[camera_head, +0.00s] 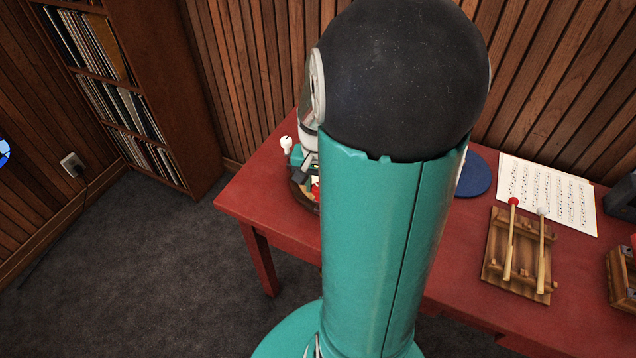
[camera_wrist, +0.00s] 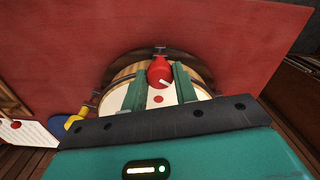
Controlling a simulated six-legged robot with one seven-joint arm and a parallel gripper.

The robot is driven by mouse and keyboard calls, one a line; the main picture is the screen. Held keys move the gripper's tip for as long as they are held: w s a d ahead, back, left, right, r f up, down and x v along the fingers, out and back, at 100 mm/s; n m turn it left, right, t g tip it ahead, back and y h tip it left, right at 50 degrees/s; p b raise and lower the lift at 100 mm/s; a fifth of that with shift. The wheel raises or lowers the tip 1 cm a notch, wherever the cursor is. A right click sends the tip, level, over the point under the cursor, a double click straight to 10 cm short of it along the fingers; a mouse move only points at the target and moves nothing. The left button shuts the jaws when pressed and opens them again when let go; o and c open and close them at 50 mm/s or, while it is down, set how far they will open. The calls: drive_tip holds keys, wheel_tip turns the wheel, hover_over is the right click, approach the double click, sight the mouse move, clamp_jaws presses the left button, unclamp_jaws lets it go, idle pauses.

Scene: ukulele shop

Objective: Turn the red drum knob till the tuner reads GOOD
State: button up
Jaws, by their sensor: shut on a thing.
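The red knob (camera_wrist: 158,68) sits at the drum's far side in the wrist view, with a short white mark on it. The drum (camera_wrist: 116,101) has a pale head, a wooden rim and dark metal fittings. A red dot (camera_wrist: 158,99) lies on the head. My gripper (camera_wrist: 160,75) is shut on the knob, one green finger on each side. In the head view my arm hides most of the drum; a bit of its rim (camera_head: 300,196) shows. I cannot make out a tuner reading in either view.
The drum is on a red table (camera_head: 265,180). To the right are a blue disc (camera_head: 476,174), a music sheet (camera_head: 548,192) and a wooden rack (camera_head: 496,262) with two mallets. A record shelf (camera_head: 165,85) stands at the left. Carpet is clear there.

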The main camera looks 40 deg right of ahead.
sight(317, 187)
drive_tip(key=o, duration=1)
drive_tip(key=shift+c, duration=0.2)
wheel_tip(317, 187, up, 14)
drive_tip(key=shift+a, duration=0.1)
drive_tip(key=s+a+r+n+t, duration=0.2)
drive_tip(key=a+n, duration=0.3)
drive_tip(key=a, duration=0.6)
drive_tip(key=s+a+r+n+t, duration=0.2)
drive_tip(key=a+n, duration=0.4)
drive_tip(key=a, duration=0.5)
drive_tip(key=shift+r+t, duration=0.25)
drive_tip(key=shift+t, duration=0.55)
